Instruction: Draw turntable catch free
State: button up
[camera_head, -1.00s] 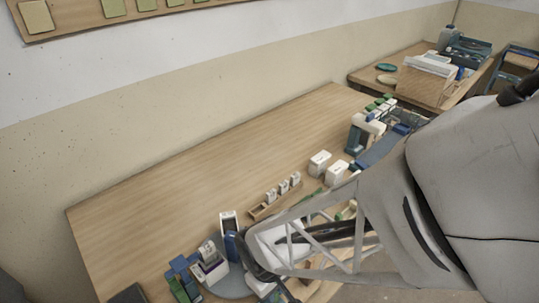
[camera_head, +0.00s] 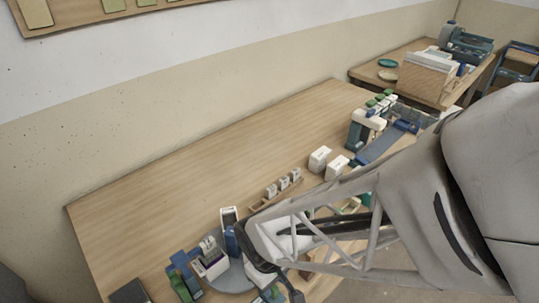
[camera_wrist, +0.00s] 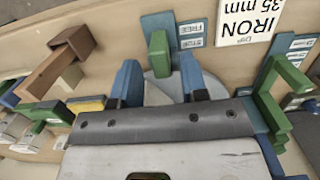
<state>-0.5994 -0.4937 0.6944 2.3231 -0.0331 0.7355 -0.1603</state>
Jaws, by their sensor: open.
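The catch looks to be the green upright piece (camera_wrist: 158,50) on a blue plate (camera_wrist: 165,22) in the wrist view. Small white labels on the plate read "FREE" and, it seems, "STOP". My gripper (camera_wrist: 159,68) is open, with its two blue fingers on either side of the green piece. I cannot tell whether either finger touches it. The grey turntable (camera_wrist: 176,88) shows between the fingers, and also at the front of the table in the head view (camera_head: 233,280). In the head view my arm hides most of the gripper and the catch.
Blue and green blocks (camera_head: 183,277) and a white container (camera_head: 212,262) stand left of my gripper. A wooden rack (camera_head: 262,203) holds small white pieces, with white boxes (camera_head: 320,158) beyond. The table's (camera_head: 210,165) back is clear.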

jog(key=shift+r, duration=2.55)
jog(key=shift+d+r, duration=0.1)
jog(key=w+d+r+m+t+y, duration=0.1)
jog(key=d+r+m+t, duration=0.2)
jog(key=d+r+m, duration=0.6)
jog(key=d+r, duration=0.9)
jog(key=r, duration=0.2)
jog(key=shift+w+d+t, duration=0.3)
jog(key=shift+d, duration=0.1)
